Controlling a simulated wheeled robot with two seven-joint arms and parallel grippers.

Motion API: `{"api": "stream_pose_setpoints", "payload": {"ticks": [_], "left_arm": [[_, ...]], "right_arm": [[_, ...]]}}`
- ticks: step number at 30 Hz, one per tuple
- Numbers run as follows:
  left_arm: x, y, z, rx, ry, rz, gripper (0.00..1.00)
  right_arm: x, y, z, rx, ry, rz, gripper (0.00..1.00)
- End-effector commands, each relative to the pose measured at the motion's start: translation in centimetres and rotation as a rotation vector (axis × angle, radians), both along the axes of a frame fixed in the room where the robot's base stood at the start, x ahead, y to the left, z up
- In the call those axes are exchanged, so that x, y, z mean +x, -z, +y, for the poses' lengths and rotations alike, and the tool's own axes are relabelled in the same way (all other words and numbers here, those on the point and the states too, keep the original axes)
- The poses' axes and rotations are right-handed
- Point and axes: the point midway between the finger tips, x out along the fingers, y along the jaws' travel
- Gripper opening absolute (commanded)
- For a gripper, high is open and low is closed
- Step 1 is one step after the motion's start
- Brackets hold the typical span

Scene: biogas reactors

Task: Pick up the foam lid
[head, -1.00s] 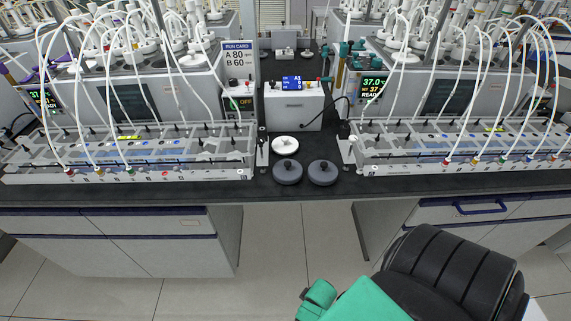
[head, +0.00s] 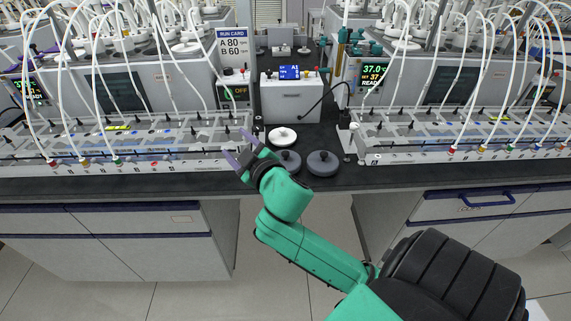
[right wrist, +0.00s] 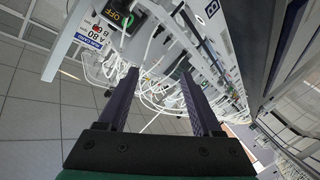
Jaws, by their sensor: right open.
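I cannot tell which one is foam. My right gripper (head: 238,147) is open and empty, left of the lids, its fingers pointing left in front of the left reactor row. The right wrist view shows its two fingers (right wrist: 155,95) apart. My left gripper is out of view.
A left reactor row (head: 125,140) and a right reactor row (head: 465,135) with hanging white tubes flank the lids. A white box with a blue display (head: 290,98) stands behind them. The bench front (head: 330,184) is clear.

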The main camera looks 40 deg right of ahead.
Motion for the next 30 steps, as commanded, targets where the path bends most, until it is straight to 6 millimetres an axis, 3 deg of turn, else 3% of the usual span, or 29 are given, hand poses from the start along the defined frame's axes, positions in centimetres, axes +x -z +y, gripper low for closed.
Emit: {"api": "stream_pose_setpoints", "payload": {"ticks": [1, 3, 5, 7, 9, 10, 11, 13, 14, 15, 18, 21, 25, 30], "left_arm": [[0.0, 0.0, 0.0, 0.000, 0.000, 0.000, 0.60], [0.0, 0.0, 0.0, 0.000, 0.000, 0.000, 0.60], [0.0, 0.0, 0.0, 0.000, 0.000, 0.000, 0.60], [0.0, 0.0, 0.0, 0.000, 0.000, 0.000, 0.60], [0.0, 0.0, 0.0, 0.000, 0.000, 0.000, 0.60], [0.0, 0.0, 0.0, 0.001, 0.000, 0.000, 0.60], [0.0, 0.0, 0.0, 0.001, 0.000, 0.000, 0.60], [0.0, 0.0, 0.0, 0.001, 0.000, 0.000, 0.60], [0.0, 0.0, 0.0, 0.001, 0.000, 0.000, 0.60], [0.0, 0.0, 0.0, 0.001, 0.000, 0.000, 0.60], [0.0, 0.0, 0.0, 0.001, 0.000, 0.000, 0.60], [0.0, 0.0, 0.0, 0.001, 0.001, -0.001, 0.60], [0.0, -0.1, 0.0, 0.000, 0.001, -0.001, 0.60], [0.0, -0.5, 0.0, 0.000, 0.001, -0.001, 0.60]], "right_arm": [[1.2, -5.0, 1.7, -0.109, -0.080, -0.170, 0.67], [1.5, -11.6, 5.9, -0.305, -0.248, -0.419, 0.67], [0.5, -15.3, 10.4, -0.512, -0.427, -0.598, 0.67], [-1.1, -16.4, 15.3, -0.787, -0.658, -0.727, 0.67], [-2.2, -14.1, 18.0, -1.081, -0.895, -0.740, 0.67], [-2.3, -12.5, 18.2, -1.209, -0.990, -0.706, 0.67], [-2.2, -10.7, 17.7, -1.333, -1.081, -0.647, 0.67], [-1.4, -6.5, 13.6, -1.596, -1.260, -0.406, 0.67], [-1.0, -5.1, 10.8, -1.689, -1.315, -0.263, 0.67], [-0.7, -3.8, 6.3, -1.782, -1.366, -0.048, 0.67], [-1.7, -3.3, -4.6, -1.854, -1.392, 0.473, 0.67], [-3.8, -4.2, -10.9, -1.809, -1.362, 0.784, 0.67], [-4.6, -3.8, -13.2, -1.774, -1.350, 0.900, 0.67], [-3.3, 0.0, -13.7, -1.773, -1.358, 0.897, 0.67]]}}
